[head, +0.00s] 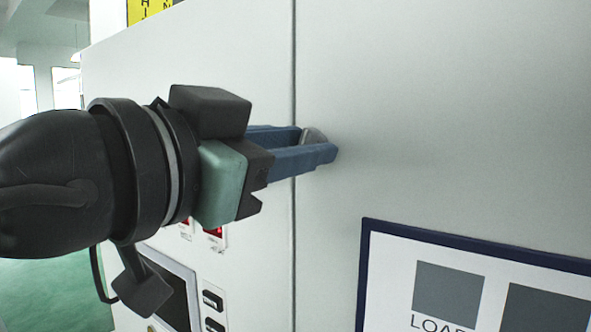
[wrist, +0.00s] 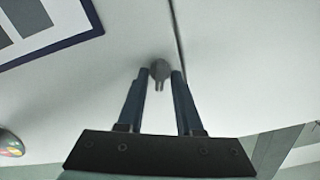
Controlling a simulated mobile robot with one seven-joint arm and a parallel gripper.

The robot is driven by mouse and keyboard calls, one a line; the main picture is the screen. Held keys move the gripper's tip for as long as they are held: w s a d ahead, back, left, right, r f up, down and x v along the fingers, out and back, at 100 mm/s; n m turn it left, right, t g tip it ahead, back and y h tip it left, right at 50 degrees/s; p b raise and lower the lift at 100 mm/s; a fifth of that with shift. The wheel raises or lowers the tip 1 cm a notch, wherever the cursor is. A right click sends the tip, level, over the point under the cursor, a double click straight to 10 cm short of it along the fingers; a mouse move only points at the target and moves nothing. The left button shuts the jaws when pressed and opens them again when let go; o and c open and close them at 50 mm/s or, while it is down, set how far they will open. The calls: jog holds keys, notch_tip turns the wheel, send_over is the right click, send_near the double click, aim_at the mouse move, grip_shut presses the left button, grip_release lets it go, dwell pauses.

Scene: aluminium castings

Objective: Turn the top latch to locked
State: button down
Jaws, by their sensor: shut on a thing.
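The top latch (head: 313,136) is a small grey rounded piece on the white cabinet front, close to the right of a vertical door seam. My gripper (head: 318,143) reaches in from the left with its blue fingers shut on the latch, one finger on each side. In the wrist view the latch (wrist: 160,68) sits between the two fingertips, with a short two-pronged end towards my gripper. The fingers partly hide the latch in the head view. I cannot tell from these frames which setting it is at.
A dark-framed sign (head: 365,285) with grey squares and the word LOAD is on the door at lower right. A control panel with a dark screen (head: 172,301) and red displays is at lower left. A yellow sign (head: 150,9) is above. The door face around the latch is bare.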

jog(key=shift+f+m+b, duration=0.1)
jog(key=shift+m+b, duration=2.5)
jog(key=shift+m, duration=1.3)
jog(key=c, duration=0.9)
grip_release()
jog(key=shift+s+d, duration=0.1)
